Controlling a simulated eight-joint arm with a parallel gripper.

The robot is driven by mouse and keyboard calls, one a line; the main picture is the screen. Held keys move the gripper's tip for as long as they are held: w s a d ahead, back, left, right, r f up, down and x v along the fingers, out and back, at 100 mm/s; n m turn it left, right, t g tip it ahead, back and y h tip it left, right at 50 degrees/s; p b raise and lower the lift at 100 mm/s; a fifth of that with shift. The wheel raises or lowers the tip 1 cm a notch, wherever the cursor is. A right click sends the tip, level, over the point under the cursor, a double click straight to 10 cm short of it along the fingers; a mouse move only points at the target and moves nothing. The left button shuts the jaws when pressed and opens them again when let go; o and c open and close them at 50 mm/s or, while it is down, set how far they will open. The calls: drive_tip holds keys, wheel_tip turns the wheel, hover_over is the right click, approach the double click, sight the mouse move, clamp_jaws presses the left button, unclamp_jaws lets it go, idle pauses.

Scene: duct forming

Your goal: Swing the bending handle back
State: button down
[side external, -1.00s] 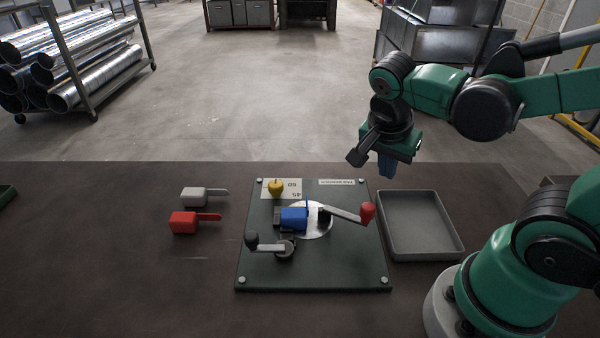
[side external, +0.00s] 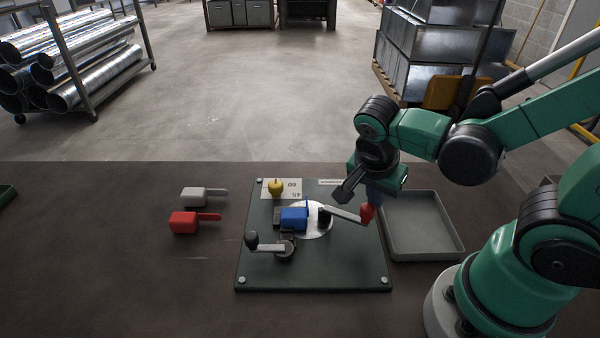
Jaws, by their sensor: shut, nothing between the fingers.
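The bender is a dark green plate (side external: 340,270) with a round silver disc, a blue block (side external: 294,218) and two handles. A silver handle arm (side external: 343,215) reaches right from the disc and ends in a red knob (side external: 367,213). A shorter handle with a black knob (side external: 251,240) points left at the front. My gripper (side external: 374,196) is shut and empty, pointing down right at the red knob, just behind or above it. I cannot tell whether they touch. A yellow knob (side external: 276,187) stands at the plate's back left.
A grey empty tray (side external: 455,238) lies to the right of the plate. A white scoop-shaped block (side external: 195,197) and a red one (side external: 184,223) lie to the left.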

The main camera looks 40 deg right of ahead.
drive_tip(key=shift+s+a, duration=0.25)
drive_tip(key=shift+a, duration=0.2)
drive_tip(key=shift+s+a, duration=0.25)
drive_tip(key=shift+a, duration=0.4)
drive_tip(key=shift+s+a, duration=0.2)
drive_tip(key=shift+a, duration=0.4)
drive_tip(key=shift+s+a, duration=0.1)
drive_tip(key=shift+a, duration=1.8)
